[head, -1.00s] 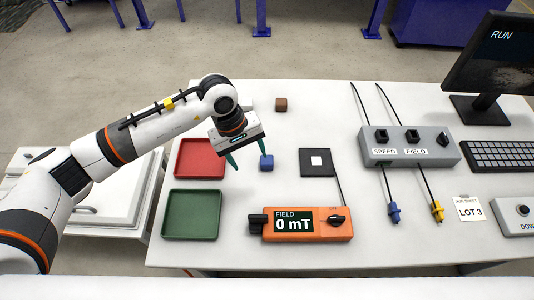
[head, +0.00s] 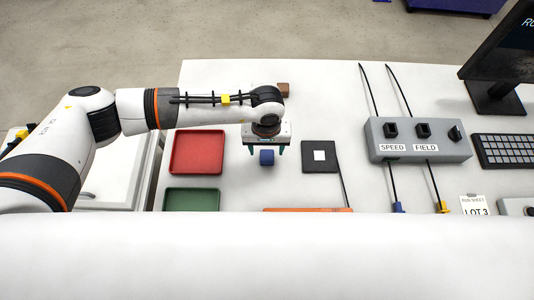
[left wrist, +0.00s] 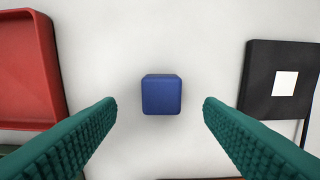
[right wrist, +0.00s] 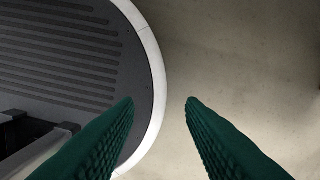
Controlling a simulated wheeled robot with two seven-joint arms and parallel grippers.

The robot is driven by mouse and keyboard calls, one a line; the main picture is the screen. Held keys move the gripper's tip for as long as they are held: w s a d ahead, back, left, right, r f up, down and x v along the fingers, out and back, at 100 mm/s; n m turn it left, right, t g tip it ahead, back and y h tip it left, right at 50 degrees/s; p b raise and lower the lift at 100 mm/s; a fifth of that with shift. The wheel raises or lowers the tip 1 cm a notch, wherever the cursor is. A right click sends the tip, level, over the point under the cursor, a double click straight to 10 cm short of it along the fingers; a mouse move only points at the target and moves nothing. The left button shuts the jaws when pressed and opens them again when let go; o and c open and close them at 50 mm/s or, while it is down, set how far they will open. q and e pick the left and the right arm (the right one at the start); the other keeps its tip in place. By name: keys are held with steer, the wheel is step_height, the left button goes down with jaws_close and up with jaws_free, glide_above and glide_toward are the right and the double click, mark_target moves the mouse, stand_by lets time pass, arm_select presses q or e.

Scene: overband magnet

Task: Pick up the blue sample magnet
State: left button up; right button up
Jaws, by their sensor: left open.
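The blue sample magnet (head: 267,157) is a small blue cube on the white table, between the red tray and a black square pad. In the left wrist view the blue cube (left wrist: 161,94) sits centred between the fingers, apart from both. My left gripper (head: 266,150) is open and points down over the cube. Its green fingers (left wrist: 160,104) stand on either side of it in the left wrist view. My right gripper (right wrist: 160,100) is open and empty over the floor and a dark ribbed rounded surface; it does not show in the head view.
A red tray (head: 174,152) and a green tray (head: 192,208) lie left of the cube. The black pad (head: 335,158) with a white square lies to its right. A brown block (head: 284,87) is behind my left arm. A grey control box (head: 374,151) stands farther right.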

mark_target(267, 157)
arm_select(q)
steer(key=shift+s+d+f+p, duration=0.1)
steer(key=shift+s+f+p, duration=0.1)
steer(key=shift+f+p, duration=0.65)
step_height(267, 157, down, 3)
steer(key=shift+r, duration=0.15)
steer(key=shift+w+f, duration=0.1)
steer(key=shift+f, duration=0.25)
steer(key=shift+c, duration=0.5)
steer(key=c, duration=1)
arm_select(e)
steer(key=shift+w+r, duration=0.7)
steer(key=shift+r, duration=0.25)
